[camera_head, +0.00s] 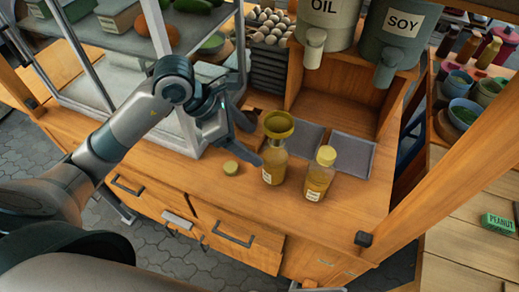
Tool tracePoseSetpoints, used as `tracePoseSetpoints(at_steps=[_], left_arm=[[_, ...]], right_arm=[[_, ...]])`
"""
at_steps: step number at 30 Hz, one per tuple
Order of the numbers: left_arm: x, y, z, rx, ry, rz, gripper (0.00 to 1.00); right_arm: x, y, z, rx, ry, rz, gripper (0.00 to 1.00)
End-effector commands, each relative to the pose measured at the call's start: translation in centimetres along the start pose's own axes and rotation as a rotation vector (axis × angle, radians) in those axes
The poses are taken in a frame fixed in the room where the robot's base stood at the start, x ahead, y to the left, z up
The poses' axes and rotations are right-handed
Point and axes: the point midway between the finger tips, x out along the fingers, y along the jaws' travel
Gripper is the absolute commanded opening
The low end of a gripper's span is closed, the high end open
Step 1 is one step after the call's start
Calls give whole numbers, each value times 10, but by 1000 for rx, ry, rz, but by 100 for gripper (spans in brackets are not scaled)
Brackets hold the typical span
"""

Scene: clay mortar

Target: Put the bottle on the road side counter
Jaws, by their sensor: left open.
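Two small labelled bottles stand upright on the wooden counter (213,188). The left bottle (274,172) has a gold funnel-like top (279,124). The right bottle (318,184) has a yellow cap (326,156). A loose round yellowish cap (231,168) lies left of the bottles. My left gripper (258,142) is open and empty, just left of the left bottle, its fingers pointing right toward it. I cannot tell whether a finger touches the bottle. My right gripper is out of view. Which surface is the road side counter is not clear.
OIL (328,18) and SOY (398,35) dispensers stand on a wooden shelf behind the bottles. A metal-framed glass case (165,40) stands at the left. A wooden post (430,198) separates off a right-hand wooden surface (458,215) with a green PEANUT box (499,225).

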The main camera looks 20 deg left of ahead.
Motion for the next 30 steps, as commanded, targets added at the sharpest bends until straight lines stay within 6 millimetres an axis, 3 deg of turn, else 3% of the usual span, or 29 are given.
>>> tracePoseSetpoints(at_steps=[8,30], left_arm=[[-21,0,0,0,1,2,72],[-22,0,0,-1,1,0,72]], right_arm=[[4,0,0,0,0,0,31],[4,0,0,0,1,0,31]])
